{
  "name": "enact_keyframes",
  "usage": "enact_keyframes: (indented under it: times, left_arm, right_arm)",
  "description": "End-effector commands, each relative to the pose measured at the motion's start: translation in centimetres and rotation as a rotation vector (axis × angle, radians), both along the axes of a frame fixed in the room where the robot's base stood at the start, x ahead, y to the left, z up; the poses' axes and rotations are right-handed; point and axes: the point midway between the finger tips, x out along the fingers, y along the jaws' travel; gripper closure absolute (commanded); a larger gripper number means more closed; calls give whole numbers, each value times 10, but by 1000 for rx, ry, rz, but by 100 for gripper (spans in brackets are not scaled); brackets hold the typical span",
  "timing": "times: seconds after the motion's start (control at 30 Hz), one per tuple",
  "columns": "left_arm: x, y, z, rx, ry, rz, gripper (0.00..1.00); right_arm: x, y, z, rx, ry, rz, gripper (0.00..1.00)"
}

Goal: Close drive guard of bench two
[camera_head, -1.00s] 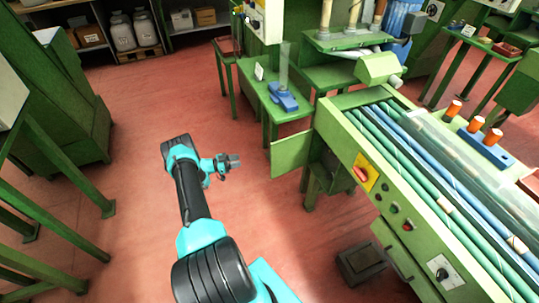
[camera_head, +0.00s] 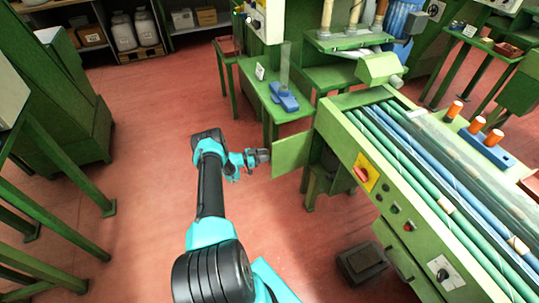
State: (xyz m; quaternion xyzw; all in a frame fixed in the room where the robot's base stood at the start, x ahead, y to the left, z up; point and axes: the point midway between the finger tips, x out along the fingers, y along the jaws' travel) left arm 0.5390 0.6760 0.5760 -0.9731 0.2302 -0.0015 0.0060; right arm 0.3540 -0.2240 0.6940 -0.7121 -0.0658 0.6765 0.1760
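The drive guard (camera_head: 291,154) is a flat green panel at the near left end of the green bench (camera_head: 345,137). It stands swung out to the left, away from the bench's end, and a dark gap shows behind it. My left gripper (camera_head: 266,156) is at the guard's left edge, very close to it or touching; I cannot tell which. Its fingers are too small to show whether they are open or shut. My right gripper is not in view.
The bench top carries green and blue rollers (camera_head: 440,190), with a red knob on a yellow plate (camera_head: 364,173) on its front. A dark box (camera_head: 362,262) lies on the floor below. A small green table (camera_head: 262,92) stands behind the guard. Red floor on the left is free.

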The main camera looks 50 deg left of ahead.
Motion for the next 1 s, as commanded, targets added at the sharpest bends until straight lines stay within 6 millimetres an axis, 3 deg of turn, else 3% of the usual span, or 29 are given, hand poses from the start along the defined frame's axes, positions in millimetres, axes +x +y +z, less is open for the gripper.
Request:
enact_keyframes:
  times: [0.23, 0.57, 1.0]
  left_arm:
    - [24, -12, 0, -1, 0, 0, 62]
    - [27, -13, 0, -1, 0, 0, 62]
    - [26, -13, 0, 0, 0, 0, 100]
  right_arm:
    - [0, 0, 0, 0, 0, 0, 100]
    - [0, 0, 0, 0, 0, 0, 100]
    - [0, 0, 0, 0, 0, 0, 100]
